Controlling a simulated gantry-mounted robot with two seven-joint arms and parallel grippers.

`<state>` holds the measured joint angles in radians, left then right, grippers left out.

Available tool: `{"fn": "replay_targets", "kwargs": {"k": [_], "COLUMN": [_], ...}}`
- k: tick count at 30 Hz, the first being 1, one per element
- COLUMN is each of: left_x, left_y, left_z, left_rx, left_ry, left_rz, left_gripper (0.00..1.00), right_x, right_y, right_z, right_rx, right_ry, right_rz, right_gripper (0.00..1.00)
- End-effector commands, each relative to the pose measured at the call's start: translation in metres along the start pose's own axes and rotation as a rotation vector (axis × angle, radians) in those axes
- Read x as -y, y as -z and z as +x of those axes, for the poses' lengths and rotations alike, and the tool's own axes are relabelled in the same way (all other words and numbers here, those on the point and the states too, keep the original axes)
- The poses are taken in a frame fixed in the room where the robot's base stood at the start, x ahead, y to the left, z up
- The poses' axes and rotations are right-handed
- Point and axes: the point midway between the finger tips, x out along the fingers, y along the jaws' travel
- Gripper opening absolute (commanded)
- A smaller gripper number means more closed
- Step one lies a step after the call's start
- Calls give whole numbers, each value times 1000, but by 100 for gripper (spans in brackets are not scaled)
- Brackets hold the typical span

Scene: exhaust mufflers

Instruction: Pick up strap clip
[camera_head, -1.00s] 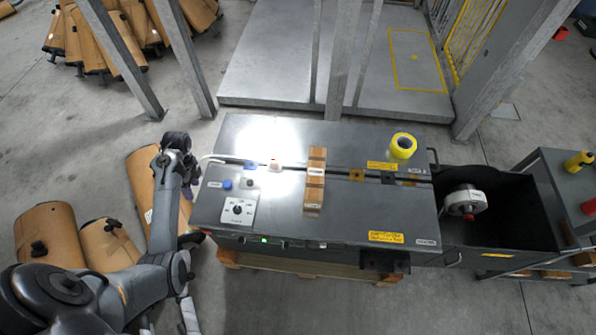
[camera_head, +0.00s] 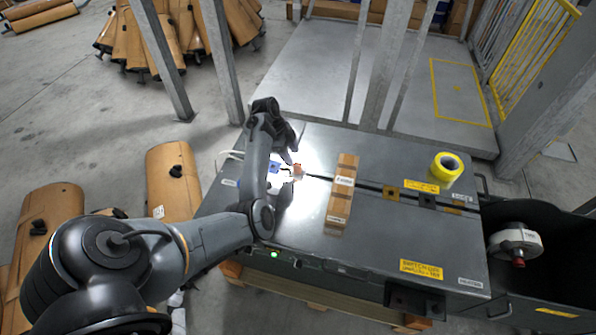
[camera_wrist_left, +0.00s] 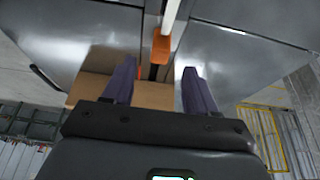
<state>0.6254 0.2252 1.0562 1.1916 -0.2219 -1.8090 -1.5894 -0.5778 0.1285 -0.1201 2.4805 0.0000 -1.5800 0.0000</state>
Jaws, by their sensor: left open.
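The strap clip looks like the small orange piece (camera_wrist_left: 162,47) on the end of a white strip in the left wrist view. In the head view a small orange-red piece (camera_head: 297,170) shows in the bright glare on the grey metal cabinet (camera_head: 380,235), partly blurred by glare. My left gripper (camera_wrist_left: 160,70) is open and empty. In the wrist view the clip appears between and just beyond its two purple-grey fingers, apart from both. In the head view my left gripper (camera_head: 294,142) hangs over the cabinet's rear left part. My right gripper is not visible.
A narrow cardboard strip (camera_head: 341,197) lies across the cabinet right of the clip. A yellow tape roll (camera_head: 446,167) sits farther right. A black bin (camera_head: 555,265) with a white reel (camera_head: 514,241) adjoins the right end. Upright posts (camera_head: 384,75) stand behind.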

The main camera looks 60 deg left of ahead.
Motion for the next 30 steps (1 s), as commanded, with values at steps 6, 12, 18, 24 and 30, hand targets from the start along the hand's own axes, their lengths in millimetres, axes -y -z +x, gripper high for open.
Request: {"fn": "replay_targets", "kwargs": {"k": [6, 12, 18, 24, 30], "left_x": [0, -1, -1, -1, -1], "left_y": [0, -1, 0, 0, 0], "left_z": [16, 28, 55, 68, 68], "left_rx": [1, 1, 0, 1, 1], "left_ry": [0, -2, -3, -1, 0], "left_rz": [0, 0, 1, 0, 0], "left_gripper": [57, 57, 57, 57, 56], "right_x": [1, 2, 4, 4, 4], "right_y": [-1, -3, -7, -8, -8], "right_z": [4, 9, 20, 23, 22], "right_rx": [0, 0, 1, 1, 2], "right_ry": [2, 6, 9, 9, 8], "right_rz": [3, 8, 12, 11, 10], "right_gripper": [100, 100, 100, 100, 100]}}
